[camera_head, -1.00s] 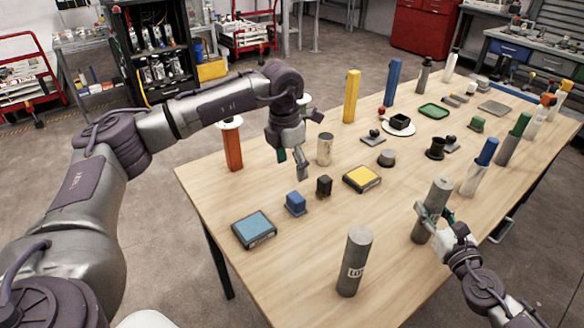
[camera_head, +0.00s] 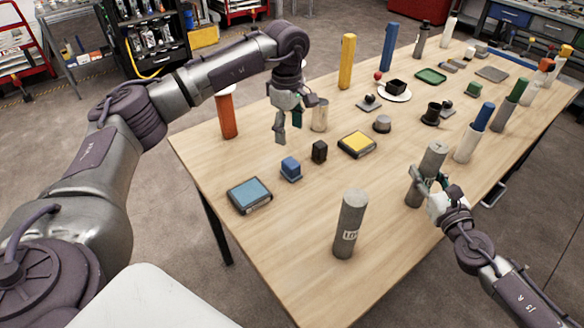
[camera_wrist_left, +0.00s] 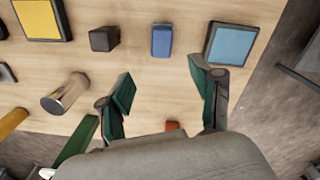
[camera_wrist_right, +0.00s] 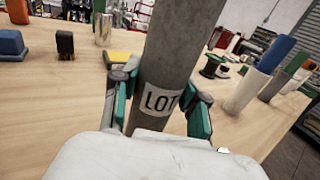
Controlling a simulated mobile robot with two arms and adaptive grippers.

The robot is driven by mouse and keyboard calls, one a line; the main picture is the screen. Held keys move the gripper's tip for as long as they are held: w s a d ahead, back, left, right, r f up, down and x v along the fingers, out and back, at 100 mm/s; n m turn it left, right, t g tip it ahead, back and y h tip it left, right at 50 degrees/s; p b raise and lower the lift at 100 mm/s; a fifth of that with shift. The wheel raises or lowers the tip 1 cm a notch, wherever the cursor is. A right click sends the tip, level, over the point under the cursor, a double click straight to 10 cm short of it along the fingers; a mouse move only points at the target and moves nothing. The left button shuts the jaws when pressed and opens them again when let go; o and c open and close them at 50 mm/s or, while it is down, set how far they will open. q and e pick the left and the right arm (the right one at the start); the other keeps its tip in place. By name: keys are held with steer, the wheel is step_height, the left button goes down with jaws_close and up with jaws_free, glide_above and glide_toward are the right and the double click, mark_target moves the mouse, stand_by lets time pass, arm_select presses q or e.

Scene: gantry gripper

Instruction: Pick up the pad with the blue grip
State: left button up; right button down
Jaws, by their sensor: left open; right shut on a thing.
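The pad with the blue grip (camera_head: 290,168) sits on the table as a small blue block on a dark base. It also shows near the top of the left wrist view (camera_wrist_left: 162,40). My left gripper (camera_head: 288,126) is open and empty above the table, behind the pad in the head view and apart from it. In the left wrist view the pad lies beyond the spread green fingertips (camera_wrist_left: 160,85). My right gripper (camera_head: 425,183) is shut on a grey cylinder (camera_head: 432,163), upright or nearly so. Its "LOT" label shows in the right wrist view (camera_wrist_right: 160,102).
A small black block (camera_head: 319,151), a blue-topped square box (camera_head: 250,195) and a yellow-topped one (camera_head: 357,144) stand near the pad. A metal can (camera_head: 319,117) and an orange post (camera_head: 228,115) are near my left gripper. Another grey cylinder (camera_head: 350,222) stands in front.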

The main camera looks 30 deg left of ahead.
mark_target(291, 162)
arm_select(q)
step_height(291, 162, down, 7)
steer(key=m, duration=0.4)
steer(key=shift+w, duration=0.1)
steer(key=shift+d+f, duration=0.15)
steer(key=shift+f, duration=1.2)
steer(key=shift+d+f, duration=0.15)
steer(key=shift+f, duration=1.2)
jaws_close()
